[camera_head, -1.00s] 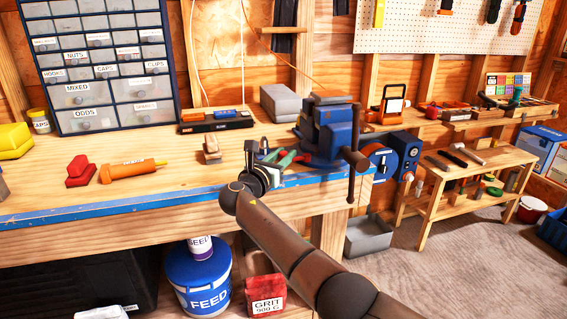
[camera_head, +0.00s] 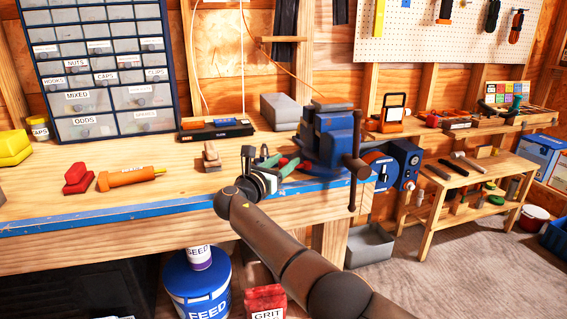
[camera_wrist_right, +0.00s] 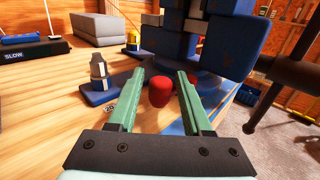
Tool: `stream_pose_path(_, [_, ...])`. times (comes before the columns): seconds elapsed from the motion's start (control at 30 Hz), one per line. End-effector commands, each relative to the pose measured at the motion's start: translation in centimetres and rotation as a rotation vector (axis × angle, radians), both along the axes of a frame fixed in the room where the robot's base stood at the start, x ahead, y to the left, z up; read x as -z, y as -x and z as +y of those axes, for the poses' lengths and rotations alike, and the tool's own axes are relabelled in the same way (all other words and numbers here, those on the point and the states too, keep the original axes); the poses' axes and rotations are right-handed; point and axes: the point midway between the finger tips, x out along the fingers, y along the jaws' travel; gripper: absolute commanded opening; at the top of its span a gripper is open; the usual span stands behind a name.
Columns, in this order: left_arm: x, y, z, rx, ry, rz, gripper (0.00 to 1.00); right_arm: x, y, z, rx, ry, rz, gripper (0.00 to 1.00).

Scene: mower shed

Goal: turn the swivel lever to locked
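A blue bench vise (camera_head: 333,140) stands at the front edge of the wooden workbench, with a dark bar hanging at its right side. A red knob (camera_wrist_right: 160,93) shows low in front of the vise base in the wrist view, and as a small red spot in the head view (camera_head: 283,161). I take it to be the swivel lever's end; the lever's arm is mostly hidden. My right gripper (camera_wrist_right: 162,74) is open, its green fingers on either side of the knob in the picture. I cannot tell if they touch it. It also shows left of the vise (camera_head: 279,164). My left gripper is not in view.
A wooden block piece (camera_head: 211,157) stands on the bench left of my gripper. An orange tool (camera_head: 130,177) lies farther left.

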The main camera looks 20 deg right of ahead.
Motion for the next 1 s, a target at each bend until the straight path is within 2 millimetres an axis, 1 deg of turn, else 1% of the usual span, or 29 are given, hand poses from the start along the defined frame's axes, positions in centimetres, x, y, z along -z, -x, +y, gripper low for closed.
stream_pose_path(0.03, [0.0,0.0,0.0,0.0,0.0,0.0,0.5,0.0,0.0,0.0,0.0,0.0,0.0,0.56])
stream_pose_path(0.07, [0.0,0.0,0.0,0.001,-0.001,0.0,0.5,0.0,0.0,0.0,0.0,0.0,0.0,0.6])
stream_pose_path(0.1, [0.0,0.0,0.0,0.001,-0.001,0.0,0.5,0.0,0.0,0.0,0.0,0.0,0.0,0.61])
stream_pose_path(0.37, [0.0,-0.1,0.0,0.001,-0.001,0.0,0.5,0.0,0.1,0.1,0.0,-0.001,0.001,0.61])
stream_pose_path(0.57, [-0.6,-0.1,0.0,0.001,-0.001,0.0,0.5,-0.1,1.0,1.2,-0.002,0.0,0.0,0.61])
stream_pose_path(0.67, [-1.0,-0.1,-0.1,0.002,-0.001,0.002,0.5,-0.1,1.9,2.1,-0.003,-0.003,0.0,0.61])
stream_pose_path(1.0, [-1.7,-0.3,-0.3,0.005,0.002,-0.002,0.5,0.0,6.7,7.3,-0.003,-0.001,0.001,0.61])
